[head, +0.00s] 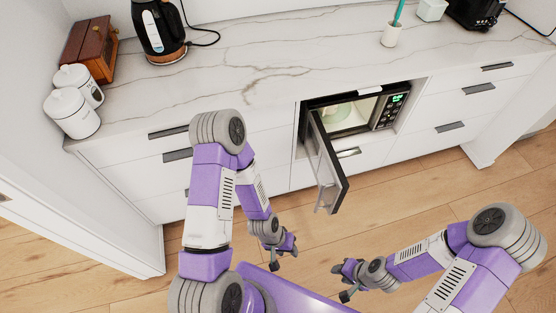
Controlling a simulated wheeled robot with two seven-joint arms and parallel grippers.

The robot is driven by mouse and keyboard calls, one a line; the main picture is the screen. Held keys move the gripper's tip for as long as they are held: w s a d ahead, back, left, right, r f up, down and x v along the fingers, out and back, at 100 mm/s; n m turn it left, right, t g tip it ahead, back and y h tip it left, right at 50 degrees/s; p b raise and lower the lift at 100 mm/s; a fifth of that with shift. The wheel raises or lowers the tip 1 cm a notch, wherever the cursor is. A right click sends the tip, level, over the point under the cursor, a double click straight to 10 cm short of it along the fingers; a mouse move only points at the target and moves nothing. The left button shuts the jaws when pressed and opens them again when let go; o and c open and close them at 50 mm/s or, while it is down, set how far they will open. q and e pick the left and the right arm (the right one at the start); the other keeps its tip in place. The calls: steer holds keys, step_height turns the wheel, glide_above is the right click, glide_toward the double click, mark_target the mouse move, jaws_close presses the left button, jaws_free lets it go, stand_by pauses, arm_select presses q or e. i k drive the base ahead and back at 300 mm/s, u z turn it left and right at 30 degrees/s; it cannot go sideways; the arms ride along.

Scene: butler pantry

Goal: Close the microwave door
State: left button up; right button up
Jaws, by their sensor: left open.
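The microwave (388,109) is built into the white cabinet under the counter, right of centre. Its door (326,166) stands wide open, hinged on the left and swung out toward me. The lit cavity (345,117) shows a pale round item inside. My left gripper (284,256) is open and empty, low in front of the cabinets, to the left of the door and apart from it. My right gripper (344,281) is below the door's free end, apart from it; its jaws are too small to judge.
The marble counter (270,65) holds a black kettle (158,30), white canisters (72,112), a wooden box (90,50), a cup with a green brush (391,35) and a black toaster (474,12). Closed drawers flank the microwave. The wooden floor (420,190) right of the door is clear.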

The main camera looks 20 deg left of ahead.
mark_target(332, 182)
steer(key=u, duration=0.35)
steer(key=i, duration=0.5)
steer(key=z, duration=0.05)
steer(key=k, duration=0.5)
steer(key=u, duration=1.2)
steer(key=i, duration=0.65)
steer(key=z, duration=0.3)
